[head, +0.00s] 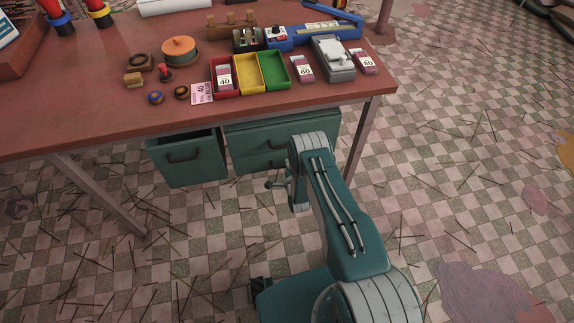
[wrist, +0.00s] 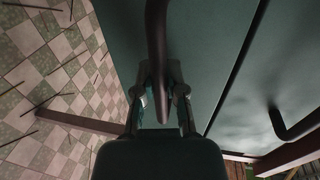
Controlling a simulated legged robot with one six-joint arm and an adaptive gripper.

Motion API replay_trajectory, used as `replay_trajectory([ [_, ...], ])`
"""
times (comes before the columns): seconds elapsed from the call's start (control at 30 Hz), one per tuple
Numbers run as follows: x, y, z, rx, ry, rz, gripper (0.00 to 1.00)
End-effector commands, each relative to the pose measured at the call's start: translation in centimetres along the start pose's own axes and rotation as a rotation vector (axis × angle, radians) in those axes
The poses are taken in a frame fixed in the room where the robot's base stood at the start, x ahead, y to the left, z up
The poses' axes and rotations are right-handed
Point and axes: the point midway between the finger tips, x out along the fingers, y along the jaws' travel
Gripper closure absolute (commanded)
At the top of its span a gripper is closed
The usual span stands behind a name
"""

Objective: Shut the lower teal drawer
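In the head view the teal lower drawer (head: 258,163) sits under the desk, below the teal upper drawer (head: 262,133). My arm hides their right part. My gripper (head: 275,183) shows only partly there, in front of the lower drawer. In the wrist view the lower drawer's front (wrist: 205,45) fills the middle, turned on its side. Its dark handle (wrist: 157,35) runs between the fingers of my gripper (wrist: 161,80), which sit close on both sides and look shut on it. The upper drawer's handle (wrist: 287,127) is apart, at the right. How far the lower drawer stands out is unclear.
Another teal drawer (head: 187,158) hangs at the left under the desk (head: 110,115), pulled out. Metal desk legs (head: 362,140) stand on both sides. Thin sticks are scattered on the checkered floor (head: 470,170). Coloured trays (head: 248,86) and boxes stand above on the desk.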

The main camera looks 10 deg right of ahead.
Motion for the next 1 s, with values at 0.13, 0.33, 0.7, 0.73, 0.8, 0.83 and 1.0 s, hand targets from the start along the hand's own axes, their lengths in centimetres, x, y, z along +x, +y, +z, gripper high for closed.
replay_trajectory([
  [0.13, -0.1, 0.2, 0.1, -0.001, -0.003, 0.006, 0.49],
  [0.33, -0.1, 0.1, 0.1, 0.0, -0.001, 0.003, 0.49],
  [0.7, -3.0, 0.1, 0.0, 0.0, -0.001, 0.005, 0.49],
  [0.73, -3.5, 0.1, 0.1, 0.0, -0.001, 0.005, 0.49],
  [0.8, -5.0, 0.2, 0.1, -0.001, -0.001, 0.006, 0.49],
  [0.83, -5.5, 0.2, 0.1, -0.001, -0.001, 0.007, 0.49],
  [1.0, -9.0, 0.2, 0.1, -0.001, -0.001, 0.007, 0.49],
])
